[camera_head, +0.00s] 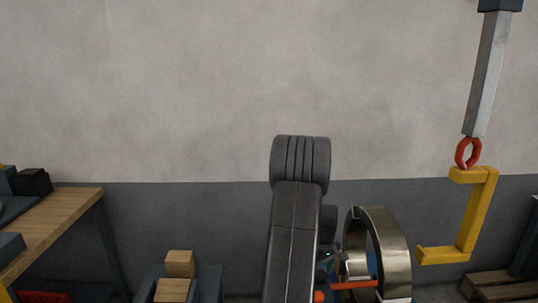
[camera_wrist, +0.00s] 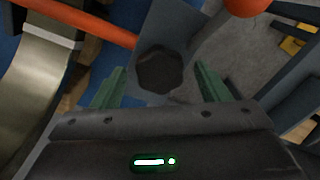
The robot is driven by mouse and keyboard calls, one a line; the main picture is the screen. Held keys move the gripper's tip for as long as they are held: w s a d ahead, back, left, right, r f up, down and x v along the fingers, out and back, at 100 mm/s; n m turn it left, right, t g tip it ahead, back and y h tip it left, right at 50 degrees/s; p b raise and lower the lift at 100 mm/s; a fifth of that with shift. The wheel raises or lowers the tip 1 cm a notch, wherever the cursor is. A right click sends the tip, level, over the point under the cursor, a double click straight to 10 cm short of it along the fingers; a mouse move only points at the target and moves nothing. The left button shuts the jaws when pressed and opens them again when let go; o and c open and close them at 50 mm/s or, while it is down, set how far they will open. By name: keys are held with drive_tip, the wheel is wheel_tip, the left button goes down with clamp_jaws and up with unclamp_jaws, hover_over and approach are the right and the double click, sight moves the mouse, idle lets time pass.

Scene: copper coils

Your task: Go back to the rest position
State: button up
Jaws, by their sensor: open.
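My gripper (camera_wrist: 160,74) is open in the wrist view, with two green fingers set wide apart. Nothing is held between them. A dark, roughly round end on a grey post (camera_wrist: 172,30) shows below the gap; I cannot tell how far off it is. A metal coil (camera_wrist: 35,85) with a pale band lies to the left. In the head view my dark arm stands in the middle, and the gripper's small green light shows just left of the coil (camera_head: 396,245). The fingers are hidden there.
An orange bar (camera_wrist: 95,22) runs by the coil. A yellow C-hook (camera_head: 478,215) hangs from a red ring (camera_head: 467,153) at the right. A wooden workbench (camera_head: 50,225) is at the left, and wooden blocks (camera_head: 179,264) sit low beside my arm. The upper wall area is clear.

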drive_tip(key=m, duration=0.4)
drive_tip(key=shift+m, duration=0.4)
drive_tip(key=m, duration=0.4)
drive_tip(key=shift+m, duration=0.3)
drive_tip(key=m, duration=0.4)
drive_tip(key=shift+m+p, duration=0.3)
drive_tip(key=shift+p, duration=0.05)
drive_tip(key=shift+m, duration=2.3)
drive_tip(key=shift+r, duration=0.15)
